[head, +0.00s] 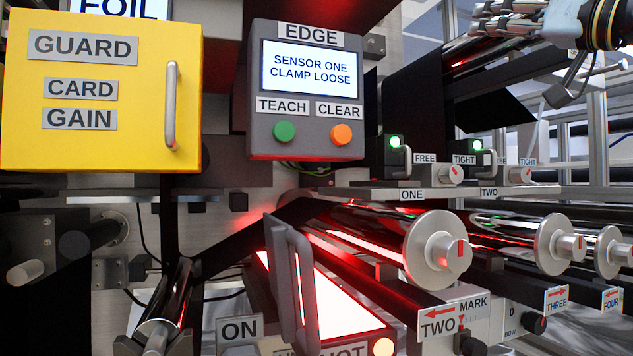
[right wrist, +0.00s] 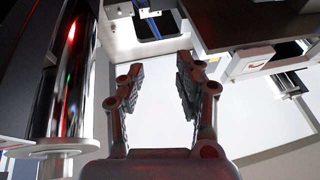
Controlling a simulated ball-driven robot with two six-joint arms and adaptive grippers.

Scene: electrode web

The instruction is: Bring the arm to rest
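My right gripper (head: 492,20) is at the top right of the head view, in front of the frame and partly cut off by the picture's edge. In the right wrist view its two fingers (right wrist: 158,72) stand apart with nothing between them. A pale panel lies behind the gap there. The gripper appears clear of the knobs and rollers in the head view. My left gripper is in neither view.
A yellow guard box (head: 100,90) and the EDGE sensor box (head: 305,115), reading "SENSOR ONE CLAMP LOOSE", stand left and centre. Clamp knobs (head: 450,174), rollers (head: 437,250) and a lit box (head: 335,305) lie below. A shiny roller (right wrist: 67,75) runs left of the fingers.

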